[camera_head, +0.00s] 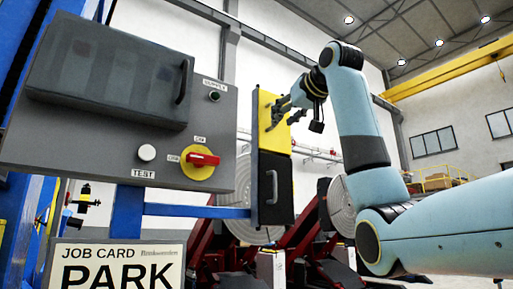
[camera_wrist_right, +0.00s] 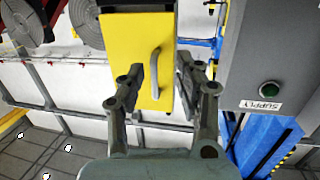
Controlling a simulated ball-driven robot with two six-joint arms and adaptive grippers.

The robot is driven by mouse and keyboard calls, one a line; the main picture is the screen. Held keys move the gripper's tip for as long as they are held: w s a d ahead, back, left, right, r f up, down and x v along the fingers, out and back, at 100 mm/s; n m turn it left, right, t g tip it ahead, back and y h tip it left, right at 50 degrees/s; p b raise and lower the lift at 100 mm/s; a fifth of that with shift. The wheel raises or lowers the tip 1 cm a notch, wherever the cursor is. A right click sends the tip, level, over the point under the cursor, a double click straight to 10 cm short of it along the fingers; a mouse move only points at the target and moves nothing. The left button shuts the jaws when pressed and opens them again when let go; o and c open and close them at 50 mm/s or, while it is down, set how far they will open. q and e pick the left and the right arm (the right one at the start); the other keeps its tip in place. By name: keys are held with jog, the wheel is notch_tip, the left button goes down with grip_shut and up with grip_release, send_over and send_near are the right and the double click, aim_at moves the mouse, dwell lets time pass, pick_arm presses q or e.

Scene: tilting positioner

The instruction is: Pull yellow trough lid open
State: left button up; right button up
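The yellow trough lid (camera_head: 266,136) is the upright yellow panel right of the grey control panel in the head view. It fills the middle of the right wrist view (camera_wrist_right: 135,42), with a grey bar handle (camera_wrist_right: 154,75) on its face. My right gripper (camera_head: 279,113) is at the yellow lid in the head view. In the right wrist view my right gripper (camera_wrist_right: 160,66) is open, one finger on each side of the handle. No contact with the handle shows. My left gripper is in neither view.
Below the yellow lid is a black cover (camera_head: 275,190) with its own handle. The grey control panel (camera_head: 100,100) stands close to the left, with a red switch (camera_head: 203,160) and a TEST button (camera_head: 147,153). A job card (camera_head: 118,265) reads PARK.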

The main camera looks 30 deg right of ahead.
jog(key=s+r+t, duration=0.1)
jog(key=s+r, duration=0.3)
jog(key=r, duration=0.2)
jog(key=w+d+p, duration=0.2)
jog(key=w+p, duration=0.3)
jog(key=w, duration=0.6)
jog(key=shift+a+r, duration=0.15)
grip_shut()
